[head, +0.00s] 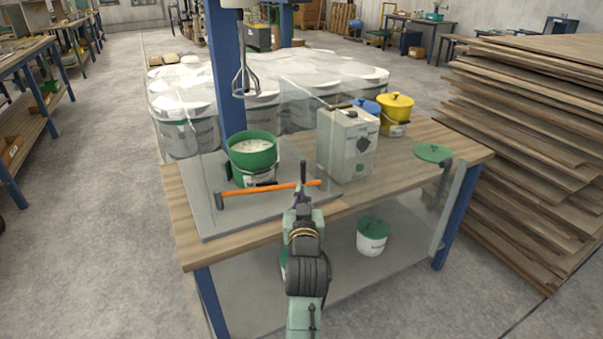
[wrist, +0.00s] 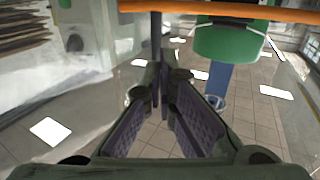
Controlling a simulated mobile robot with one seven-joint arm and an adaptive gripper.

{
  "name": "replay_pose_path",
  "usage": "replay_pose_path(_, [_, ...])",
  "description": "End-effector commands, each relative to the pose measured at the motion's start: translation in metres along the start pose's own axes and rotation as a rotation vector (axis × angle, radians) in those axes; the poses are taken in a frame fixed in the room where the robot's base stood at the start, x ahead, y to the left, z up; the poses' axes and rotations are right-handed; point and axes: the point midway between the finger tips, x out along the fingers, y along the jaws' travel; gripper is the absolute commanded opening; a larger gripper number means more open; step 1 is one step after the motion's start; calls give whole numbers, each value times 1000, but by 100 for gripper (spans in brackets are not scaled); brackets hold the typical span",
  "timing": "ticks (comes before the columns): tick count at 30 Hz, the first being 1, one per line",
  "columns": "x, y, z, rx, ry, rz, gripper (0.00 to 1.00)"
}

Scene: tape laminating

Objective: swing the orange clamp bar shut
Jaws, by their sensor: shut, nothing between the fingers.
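The orange clamp bar (head: 265,189) runs across the front of the mixing stand, before the green bucket (head: 252,150). A dark pivot piece (head: 219,200) sits at its left end. A short dark upright piece (head: 303,172) rises near its right end. My gripper (head: 301,197) is shut and empty, close to that right end. In the wrist view the bar (wrist: 215,8) crosses the top edge, with the bucket (wrist: 232,42) beside it. The shut fingers (wrist: 165,95) are close to the dark upright (wrist: 155,40); I cannot tell whether they touch it.
A grey control box (head: 347,145) stands right of the bucket on the wooden bench (head: 400,160). A clear guard surrounds the bucket, and a mixer whisk (head: 244,80) hangs above it. A yellow bucket (head: 395,112) and a green lid (head: 433,153) are further right.

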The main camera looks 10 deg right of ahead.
Motion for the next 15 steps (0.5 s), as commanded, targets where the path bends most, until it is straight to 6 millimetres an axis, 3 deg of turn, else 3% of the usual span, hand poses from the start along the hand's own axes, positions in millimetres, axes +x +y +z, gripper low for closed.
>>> replay_pose_path(6, [45, 0, -3, 1, -1, -1, 0])
replay_pose_path(15, [73, 0, 0, 1, -1, -1, 0])
